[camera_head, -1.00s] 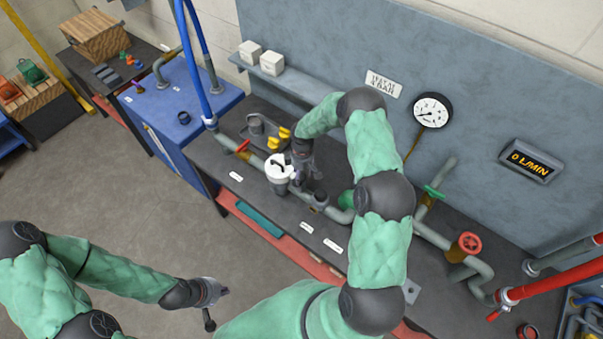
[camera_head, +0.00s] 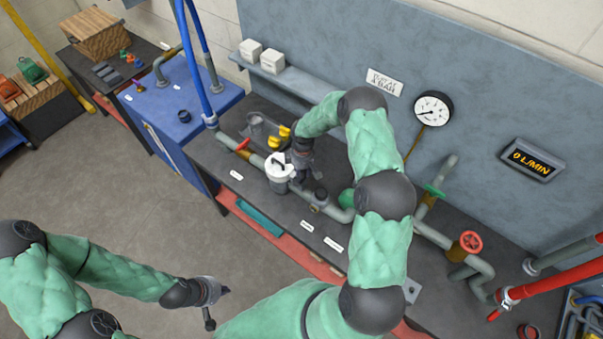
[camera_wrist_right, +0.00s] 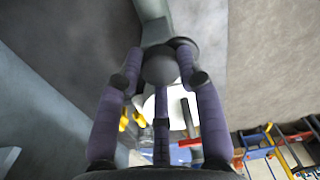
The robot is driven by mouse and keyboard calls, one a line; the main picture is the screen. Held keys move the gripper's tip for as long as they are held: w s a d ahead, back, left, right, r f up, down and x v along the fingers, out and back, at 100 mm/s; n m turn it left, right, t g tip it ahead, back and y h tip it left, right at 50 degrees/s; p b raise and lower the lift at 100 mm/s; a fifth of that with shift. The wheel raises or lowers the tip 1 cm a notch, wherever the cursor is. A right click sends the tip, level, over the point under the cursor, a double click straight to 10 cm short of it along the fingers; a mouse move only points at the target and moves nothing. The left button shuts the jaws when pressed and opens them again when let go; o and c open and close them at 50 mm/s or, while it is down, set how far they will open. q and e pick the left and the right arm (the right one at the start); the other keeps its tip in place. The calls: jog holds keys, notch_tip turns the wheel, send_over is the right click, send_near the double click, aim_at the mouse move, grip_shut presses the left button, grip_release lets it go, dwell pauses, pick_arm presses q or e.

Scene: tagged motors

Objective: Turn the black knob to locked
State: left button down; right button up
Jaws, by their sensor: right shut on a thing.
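The black knob (camera_wrist_right: 160,65) shows in the right wrist view as a dark round shape between my fingers, against a grey-green pipe part. My right gripper (camera_head: 300,168) reaches down beside the white-topped housing (camera_head: 280,173) on the bench. In the right wrist view, the fingers of this gripper (camera_wrist_right: 160,60) close around the knob from both sides. In the head view the gripper covers the place it holds, so the knob's setting cannot be read. My left gripper (camera_head: 217,303) hangs open and empty over the floor, away from the bench.
Grey pipes run along the dark bench (camera_head: 268,218). A red-handled valve (camera_head: 242,146) and yellow parts (camera_head: 279,137) are left of and behind the housing. A black-capped fitting (camera_head: 321,193) stands close on the right. The gauge (camera_head: 433,108) and flow display (camera_head: 533,159) hang on the back panel.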

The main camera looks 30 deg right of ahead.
jog(key=shift+s+f, duration=0.1)
jog(key=shift+f+m+b, duration=0.15)
jog(key=shift+m+b, duration=0.55)
jog(key=shift+b, duration=0.35)
jog(key=m+b, duration=0.8)
jog(key=b, duration=0.2)
jog(key=shift+s+f+m, duration=0.1)
jog(key=shift+s+m, duration=0.05)
jog(key=shift+m, duration=0.25)
jog(key=m+b, duration=0.2)
jog(key=m, duration=0.1)
jog(key=shift+a+t+b, duration=0.1)
jog(key=shift+t+b, duration=0.2)
jog(key=shift+b, duration=0.05)
jog(key=shift+m+b, duration=0.75)
jog(key=shift+m, duration=0.45)
jog(key=shift+s+a, duration=0.1)
jog(key=o, duration=1.1)
jog(key=shift+o, duration=0.2)
jog(key=shift+r, duration=0.25)
